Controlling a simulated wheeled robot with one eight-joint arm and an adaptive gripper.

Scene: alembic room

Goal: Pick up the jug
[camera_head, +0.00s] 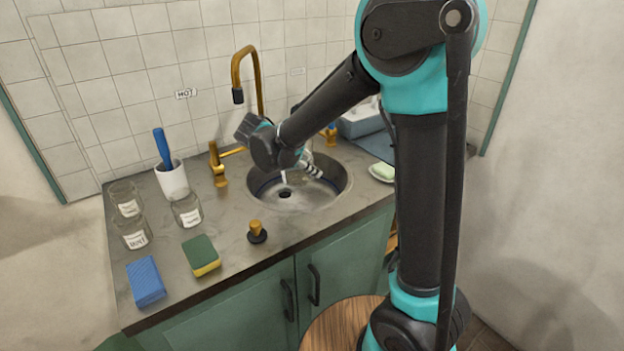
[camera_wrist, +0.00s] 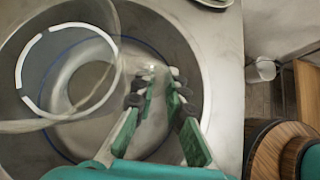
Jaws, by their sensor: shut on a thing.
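The jug (camera_wrist: 42,112) is clear glass and shows at the left of the wrist view, over the round metal sink (camera_wrist: 175,45). I see its circular outline with a pale ring and a thin blue line. My gripper (camera_wrist: 158,92) is shut on the jug at its right side; the exact grip on the glass is hard to make out. In the head view my gripper (camera_head: 308,166) reaches down over the sink (camera_head: 330,200). There the jug is see-through and partly behind my arm, so its outline is unclear.
A brass tap (camera_head: 258,85) rises behind the sink. Glass jars (camera_head: 187,212), a white cup with a blue brush (camera_head: 173,180), a sponge (camera_head: 201,256) and a blue block (camera_head: 146,281) stand on the left counter. A soap dish (camera_head: 382,173) and blue-grey tub (camera_head: 362,122) are right.

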